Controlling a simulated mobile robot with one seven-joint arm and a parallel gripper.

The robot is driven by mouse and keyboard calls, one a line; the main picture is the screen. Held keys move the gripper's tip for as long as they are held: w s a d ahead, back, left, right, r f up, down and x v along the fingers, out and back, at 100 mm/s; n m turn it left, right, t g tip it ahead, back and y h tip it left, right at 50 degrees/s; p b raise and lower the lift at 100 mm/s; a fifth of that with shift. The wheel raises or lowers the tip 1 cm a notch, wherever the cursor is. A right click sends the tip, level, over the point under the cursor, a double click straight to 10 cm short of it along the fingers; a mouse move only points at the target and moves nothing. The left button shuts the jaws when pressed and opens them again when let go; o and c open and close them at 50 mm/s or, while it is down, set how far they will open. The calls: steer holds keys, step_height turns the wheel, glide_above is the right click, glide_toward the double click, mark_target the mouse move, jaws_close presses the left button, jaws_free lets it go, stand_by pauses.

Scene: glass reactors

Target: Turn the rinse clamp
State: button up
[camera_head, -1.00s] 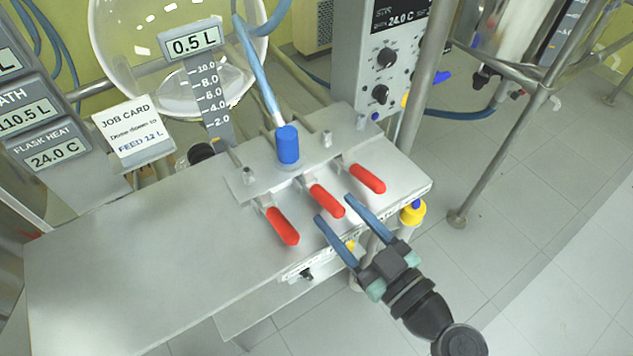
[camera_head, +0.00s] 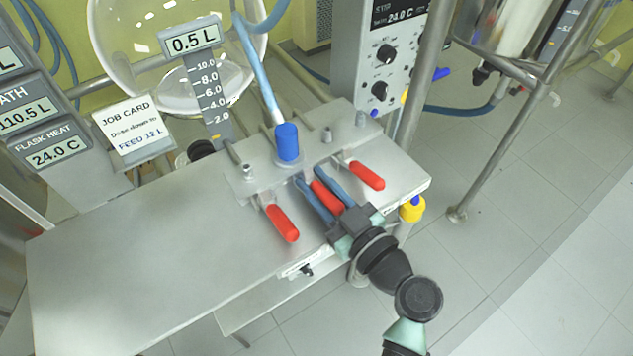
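Three red clamp handles sit in a row on the metal manifold plate: a left one (camera_head: 282,223), a middle one (camera_head: 326,196) and a right one (camera_head: 367,175). I cannot read which of them is the rinse clamp. My gripper (camera_head: 311,176) has its two blue fingers along both sides of the middle handle, close against it, and appears shut on it. The fingers and gripper body hide part of the middle handle. All three handles point toward the front right edge of the bench.
A blue-capped hose fitting (camera_head: 287,143) stands behind the handles, with metal posts beside it. The left and right handles are close to my gripper. The bench top (camera_head: 150,255) is bare at left. A yellow knob (camera_head: 412,209) sits at the right edge.

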jaws_close()
steer(key=shift+a, duration=0.1)
stand_by(0.9)
